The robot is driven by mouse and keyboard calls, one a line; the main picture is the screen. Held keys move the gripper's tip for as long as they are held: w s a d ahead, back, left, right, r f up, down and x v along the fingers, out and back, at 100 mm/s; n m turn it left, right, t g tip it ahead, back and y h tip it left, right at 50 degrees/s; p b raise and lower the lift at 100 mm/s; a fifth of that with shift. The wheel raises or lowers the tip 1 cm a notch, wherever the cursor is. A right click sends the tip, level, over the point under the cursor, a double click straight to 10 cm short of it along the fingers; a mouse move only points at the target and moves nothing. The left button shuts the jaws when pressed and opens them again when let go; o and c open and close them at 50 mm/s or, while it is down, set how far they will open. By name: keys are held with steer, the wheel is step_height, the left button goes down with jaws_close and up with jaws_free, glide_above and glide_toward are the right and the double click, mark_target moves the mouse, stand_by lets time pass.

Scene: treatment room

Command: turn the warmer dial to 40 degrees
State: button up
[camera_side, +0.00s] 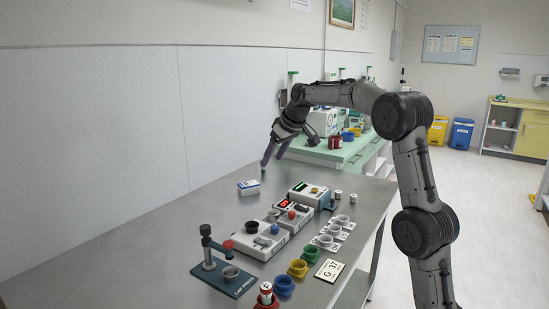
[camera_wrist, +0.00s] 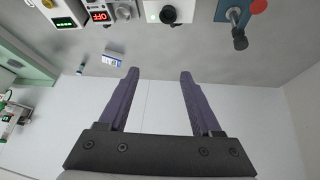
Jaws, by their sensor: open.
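My gripper (camera_side: 270,158) is open and empty, held above the back of the steel table near the wall. In the wrist view its two purple fingers (camera_wrist: 159,74) are spread with nothing between them. A white box with a black dial (camera_side: 252,226) stands toward the front of the table; this dial also shows at the top of the wrist view (camera_wrist: 168,14). Behind it is a box with a red display (camera_side: 283,203), which reads OFF in the wrist view (camera_wrist: 100,16). No label shows which one is the warmer. My gripper is well apart from both.
A box with a green display (camera_side: 302,187) stands farther back. A stand with a red ball (camera_side: 222,275) is at front left. A small blue-and-white carton (camera_side: 248,187) lies below my gripper. The table's left is clear.

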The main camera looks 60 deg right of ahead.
steer(key=m+g, duration=0.2)
glide_toward(292, 212)
steer(key=x, duration=0.8)
steer(key=shift+w+f, duration=0.15)
steer(key=shift+f, duration=0.1)
jaws_close()
